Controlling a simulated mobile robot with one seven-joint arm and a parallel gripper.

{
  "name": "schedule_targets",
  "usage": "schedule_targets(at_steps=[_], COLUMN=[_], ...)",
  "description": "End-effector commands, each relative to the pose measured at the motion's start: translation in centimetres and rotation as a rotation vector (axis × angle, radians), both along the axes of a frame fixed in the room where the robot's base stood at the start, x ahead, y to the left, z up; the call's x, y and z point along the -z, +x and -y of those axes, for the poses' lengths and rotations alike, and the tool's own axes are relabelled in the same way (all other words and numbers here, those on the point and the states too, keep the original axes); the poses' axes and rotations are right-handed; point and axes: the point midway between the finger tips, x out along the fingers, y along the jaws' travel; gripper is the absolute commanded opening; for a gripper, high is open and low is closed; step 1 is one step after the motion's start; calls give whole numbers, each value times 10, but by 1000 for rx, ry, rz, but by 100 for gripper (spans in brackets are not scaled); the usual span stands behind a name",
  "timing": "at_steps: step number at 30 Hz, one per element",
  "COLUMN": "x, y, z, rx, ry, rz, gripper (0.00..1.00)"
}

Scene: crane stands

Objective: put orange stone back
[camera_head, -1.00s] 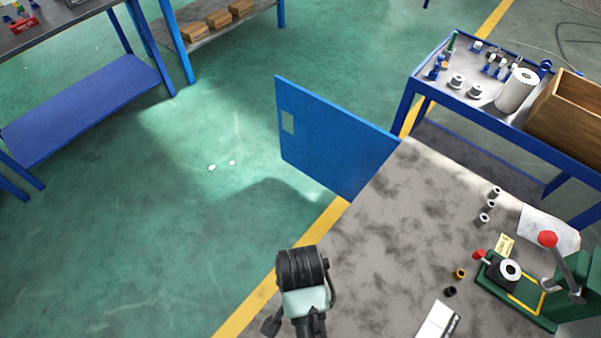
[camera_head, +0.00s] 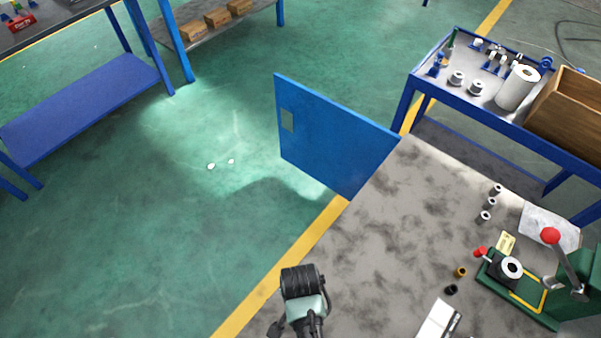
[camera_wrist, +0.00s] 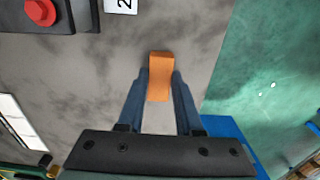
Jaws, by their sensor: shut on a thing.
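The orange stone (camera_wrist: 160,77) is a small block between the two fingers of my gripper (camera_wrist: 160,88) in the wrist view. My gripper is shut on it, with the grey mottled tabletop behind it. How high the stone is above the table I cannot tell. In the head view my arm's wrist (camera_head: 303,290) shows at the bottom, over the table's left edge. The fingers and the stone are hidden there. A white card with a "2" (camera_wrist: 120,5) lies on the tabletop at the top of the wrist view, beside a dark box with a red button (camera_wrist: 40,12).
The grey worktable (camera_head: 385,225) is largely clear in its middle. At right stand a green press with a red-knobbed lever (camera_head: 570,270) and several small metal rings (camera_head: 489,203). A blue panel (camera_head: 330,140) rises at the far edge. A blue cart (camera_head: 500,80) stands beyond.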

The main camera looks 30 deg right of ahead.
Motion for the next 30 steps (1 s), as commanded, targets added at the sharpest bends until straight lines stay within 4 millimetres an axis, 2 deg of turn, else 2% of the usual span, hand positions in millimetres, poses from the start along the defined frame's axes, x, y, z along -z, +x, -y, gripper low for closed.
schedule_targets(at_steps=[3,4,8,16,20,23,30], x=[4,3,3,3,-5,-18,-69], y=[0,0,0,0,0,1,1], z=[0,0,0,0,0,0,0], rx=[0,0,0,0,0,-1,-1], ry=[0,0,0,0,-1,-1,-1], rz=[0,0,0,0,1,3,4], gripper=[0,40,63,64,64,64,64])
